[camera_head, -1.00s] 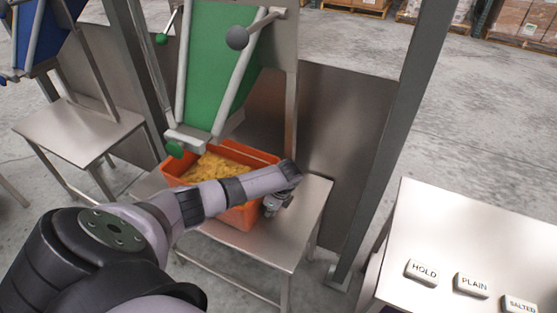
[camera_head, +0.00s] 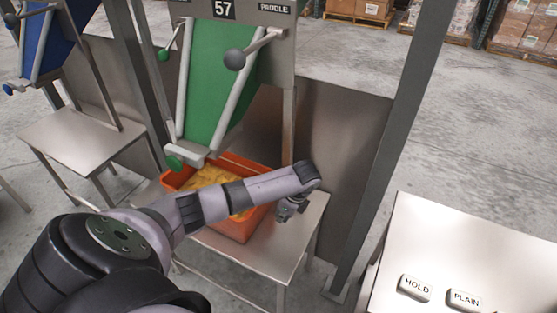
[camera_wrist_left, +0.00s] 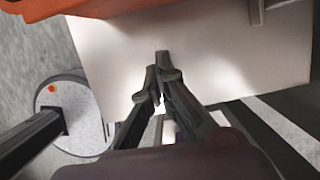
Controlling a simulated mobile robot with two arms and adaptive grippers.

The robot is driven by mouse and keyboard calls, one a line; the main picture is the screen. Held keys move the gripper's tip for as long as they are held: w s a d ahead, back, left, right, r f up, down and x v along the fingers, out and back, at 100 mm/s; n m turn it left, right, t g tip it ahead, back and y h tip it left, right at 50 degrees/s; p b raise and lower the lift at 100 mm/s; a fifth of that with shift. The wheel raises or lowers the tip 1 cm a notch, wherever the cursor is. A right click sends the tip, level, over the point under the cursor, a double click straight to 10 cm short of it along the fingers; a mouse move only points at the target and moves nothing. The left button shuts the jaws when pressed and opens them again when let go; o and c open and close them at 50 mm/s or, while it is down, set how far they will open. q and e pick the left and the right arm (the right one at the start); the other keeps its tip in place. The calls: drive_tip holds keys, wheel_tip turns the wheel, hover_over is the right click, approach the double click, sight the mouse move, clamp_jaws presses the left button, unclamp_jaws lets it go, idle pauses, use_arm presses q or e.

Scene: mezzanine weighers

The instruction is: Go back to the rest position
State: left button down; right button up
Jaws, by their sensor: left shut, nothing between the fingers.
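My left arm comes in from the left in the head view, and its gripper (camera_head: 288,210) hangs just right of the orange bin, above the metal stand. In the left wrist view the fingers of my left gripper (camera_wrist_left: 158,72) are shut with nothing between them, over the bare stand top (camera_wrist_left: 220,60). My right gripper is in neither view. The orange bin (camera_head: 243,229) holds yellow pieces (camera_head: 205,178) and stands on the metal stand (camera_head: 262,262). My forearm hides part of the bin. The bin's edge also shows at the top of the left wrist view (camera_wrist_left: 150,12).
A green chute (camera_head: 222,90) with a ball-ended lever (camera_head: 235,60) slopes down above the bin. A grey post (camera_head: 385,170) rises right of the stand. A table (camera_head: 470,245) with HOLD and PLAIN blocks is at right. Another stand (camera_head: 70,135) is at left.

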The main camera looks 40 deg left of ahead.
use_arm(q)
drive_tip(key=s+d+f+n+t+h, duration=0.1)
drive_tip(key=s+d+n+h, duration=0.1)
drive_tip(key=s+d, duration=0.5)
drive_tip(key=s+d+n+t+h, duration=0.15)
drive_tip(key=s+d, duration=0.25)
drive_tip(key=d, duration=0.7)
drive_tip(key=s+a+r+n+t, duration=0.1)
drive_tip(key=s+r+n+t, duration=0.1)
drive_tip(key=s+r+n, duration=0.75)
drive_tip(key=s+f+g, duration=0.1)
drive_tip(key=s+f, duration=0.1)
drive_tip(key=f, duration=1.2)
drive_tip(key=s+f+g, duration=0.1)
drive_tip(key=s+f, duration=0.1)
drive_tip(key=f, duration=1.3)
drive_tip(key=s+a+f, duration=0.3)
drive_tip(key=s+f, duration=1.1)
drive_tip(key=s, duration=0.2)
drive_tip(key=shift+s+f+g, duration=0.2)
drive_tip(key=shift+f+g, duration=0.05)
drive_tip(key=shift+g, duration=0.1)
